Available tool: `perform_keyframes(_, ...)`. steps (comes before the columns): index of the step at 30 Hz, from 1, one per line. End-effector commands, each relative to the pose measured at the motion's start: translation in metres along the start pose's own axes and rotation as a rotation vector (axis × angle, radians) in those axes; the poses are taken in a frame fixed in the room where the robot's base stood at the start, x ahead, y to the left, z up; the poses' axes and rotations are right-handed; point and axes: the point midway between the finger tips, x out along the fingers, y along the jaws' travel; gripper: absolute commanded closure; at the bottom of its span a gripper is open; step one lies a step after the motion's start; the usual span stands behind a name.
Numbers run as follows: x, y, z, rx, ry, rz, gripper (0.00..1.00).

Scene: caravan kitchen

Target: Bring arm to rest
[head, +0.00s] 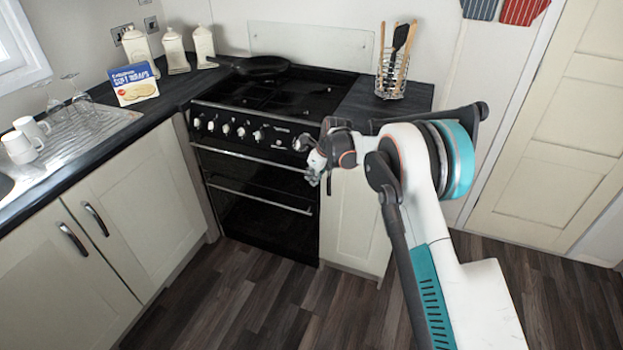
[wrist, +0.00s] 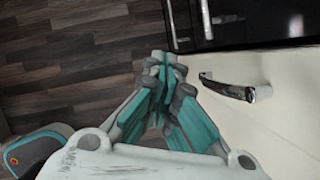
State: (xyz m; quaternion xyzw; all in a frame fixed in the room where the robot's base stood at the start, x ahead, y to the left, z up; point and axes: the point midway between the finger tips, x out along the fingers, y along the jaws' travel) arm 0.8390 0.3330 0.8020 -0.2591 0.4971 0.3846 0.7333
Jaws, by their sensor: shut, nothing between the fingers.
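My gripper (head: 313,179) is at the end of my white and teal arm, in front of the right side of the black cooker (head: 262,165) in the head view. In the wrist view my gripper (wrist: 162,62) has its grey and teal fingers together, with nothing held. It points down toward the floor, beside a chrome handle (wrist: 235,88) on a cream cabinet front (wrist: 285,110). The gripper looks apart from the handle. My arm is folded in front of the cabinet right of the cooker and partly hides that cabinet.
A frying pan (head: 262,66) sits on the hob. A utensil rack (head: 393,62) stands on the right counter. White canisters (head: 203,44), a biscuit box (head: 134,84) and mugs (head: 20,147) are on the left counter. The dark wood floor (head: 262,290) is clear in front.

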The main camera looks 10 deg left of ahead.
Motion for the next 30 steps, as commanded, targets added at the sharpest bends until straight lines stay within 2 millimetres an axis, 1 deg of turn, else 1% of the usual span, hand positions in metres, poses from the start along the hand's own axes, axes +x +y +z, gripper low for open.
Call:
perform_keyframes(1,-0.012,0.004,0.003,-0.001,0.000,0.000,1.00)
perform_keyframes(9,-0.052,0.019,0.013,0.000,0.000,0.000,1.00)
perform_keyframes(13,-0.062,0.023,0.015,0.000,0.000,0.000,1.00)
perform_keyframes(19,-0.068,0.025,0.015,-0.003,0.000,-0.001,1.00)
perform_keyframes(20,-0.070,0.024,0.015,-0.008,-0.001,-0.002,1.00)
perform_keyframes(22,-0.080,0.022,0.013,-0.032,-0.002,-0.008,1.00)
perform_keyframes(23,-0.087,0.021,0.012,-0.050,-0.003,-0.013,1.00)
perform_keyframes(26,-0.119,0.017,0.006,-0.134,-0.005,-0.032,1.00)
perform_keyframes(30,-0.176,0.012,-0.009,-0.296,-0.004,-0.069,1.00)
